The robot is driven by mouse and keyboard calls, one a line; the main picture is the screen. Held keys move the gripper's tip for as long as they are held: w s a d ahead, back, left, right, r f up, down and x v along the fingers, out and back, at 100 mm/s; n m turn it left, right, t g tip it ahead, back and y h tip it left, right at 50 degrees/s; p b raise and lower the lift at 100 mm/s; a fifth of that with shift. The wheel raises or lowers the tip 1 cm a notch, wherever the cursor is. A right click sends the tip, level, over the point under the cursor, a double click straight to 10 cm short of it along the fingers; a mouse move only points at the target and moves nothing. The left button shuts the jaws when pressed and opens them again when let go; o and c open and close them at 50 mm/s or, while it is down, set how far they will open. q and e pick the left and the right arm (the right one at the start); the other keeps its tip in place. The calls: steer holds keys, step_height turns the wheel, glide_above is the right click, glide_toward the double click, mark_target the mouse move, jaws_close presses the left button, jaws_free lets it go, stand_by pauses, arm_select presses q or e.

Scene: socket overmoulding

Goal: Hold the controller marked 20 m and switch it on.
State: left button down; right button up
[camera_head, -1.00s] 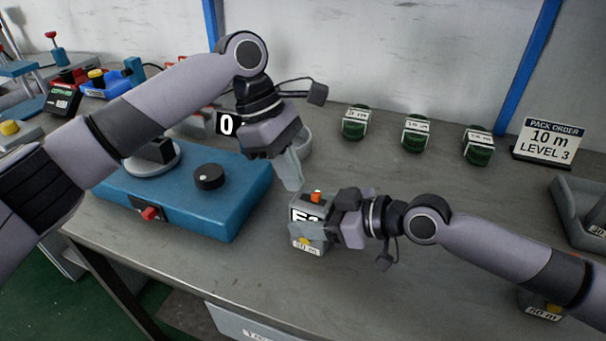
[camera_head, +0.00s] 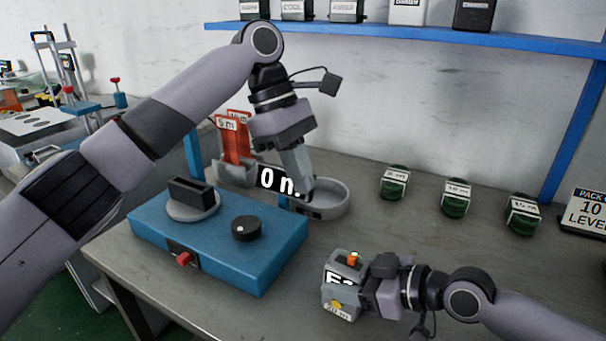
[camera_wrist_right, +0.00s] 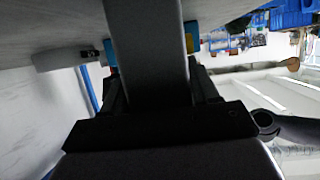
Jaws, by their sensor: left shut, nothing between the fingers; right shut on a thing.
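The controller (camera_head: 337,300) is a grey box with a display that reads "E" and a partly covered character, a yellow button and a small label on its front that seems to read 20 m. On its top sits an orange switch (camera_head: 353,260) with a small green spot beside it. My right gripper (camera_head: 362,284) is shut on the controller from the right and holds it upright; whether it touches the table is unclear. In the right wrist view the grey controller body (camera_wrist_right: 147,45) stands between the dark fingers. My left gripper (camera_head: 308,194) is shut and empty, up and left of the controller, by a round grey dish.
A blue machine (camera_head: 215,235) with a black knob and red button stands left. The grey dish (camera_head: 330,208), a partly hidden black "0 m" sign (camera_head: 276,182) and red cards (camera_head: 234,140) are behind it.

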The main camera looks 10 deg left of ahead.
steer(key=o, duration=1.2)
steer(key=shift+d, duration=0.1)
